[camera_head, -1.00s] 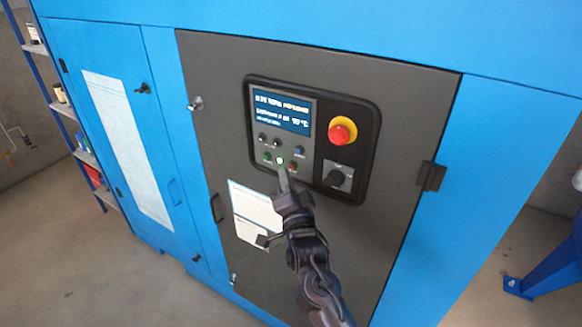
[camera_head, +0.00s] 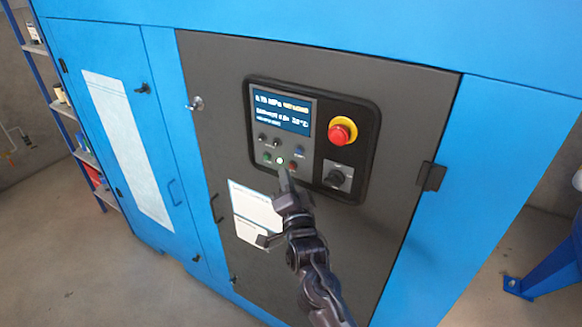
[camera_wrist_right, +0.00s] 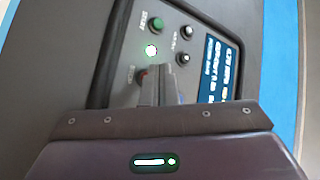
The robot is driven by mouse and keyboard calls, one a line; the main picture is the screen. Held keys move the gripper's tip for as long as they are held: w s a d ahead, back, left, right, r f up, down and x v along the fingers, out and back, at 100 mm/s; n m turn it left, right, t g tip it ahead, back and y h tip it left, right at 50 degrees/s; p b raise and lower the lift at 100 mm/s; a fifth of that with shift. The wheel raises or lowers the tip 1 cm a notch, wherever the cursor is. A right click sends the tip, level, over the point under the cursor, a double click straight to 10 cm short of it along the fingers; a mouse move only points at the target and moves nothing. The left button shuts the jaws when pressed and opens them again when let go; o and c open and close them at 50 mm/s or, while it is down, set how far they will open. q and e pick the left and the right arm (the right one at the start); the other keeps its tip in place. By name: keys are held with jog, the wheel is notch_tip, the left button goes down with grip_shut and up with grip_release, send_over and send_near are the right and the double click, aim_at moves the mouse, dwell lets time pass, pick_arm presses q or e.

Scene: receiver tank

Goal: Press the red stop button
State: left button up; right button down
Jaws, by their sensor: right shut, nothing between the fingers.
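The small red stop button (camera_head: 293,167) sits in the lower row of the control panel (camera_head: 321,95), just right of my fingertips in the camera_head view. My left gripper is not in view.
A large red mushroom button on a yellow ring (camera_head: 342,131) is at the panel's upper right, above a black rotary switch (camera_head: 338,177). A green button (camera_wrist_right: 155,26) and a lit white one (camera_wrist_right: 151,50) lie near the fingers. A lit display (camera_head: 282,109) is above.

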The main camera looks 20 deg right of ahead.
jog(key=shift+w+d, duration=0.1)
dwell(0.3)
jog(key=shift+w+d, duration=0.2)
jog(key=shift+d, duration=0.05)
jog(key=shift+w+d, duration=0.2)
jog(key=shift+d, duration=0.15)
dwell(0.8)
jog(key=shift+a, duration=0.15)
jog(key=shift+s+a, duration=0.5)
jog(key=shift+s, duration=0.05)
jog(key=s+a, duration=0.1)
jog(key=a, duration=0.1)
jog(key=s+a+p, duration=0.1)
jog(key=s+a, duration=0.1)
dwell(0.5)
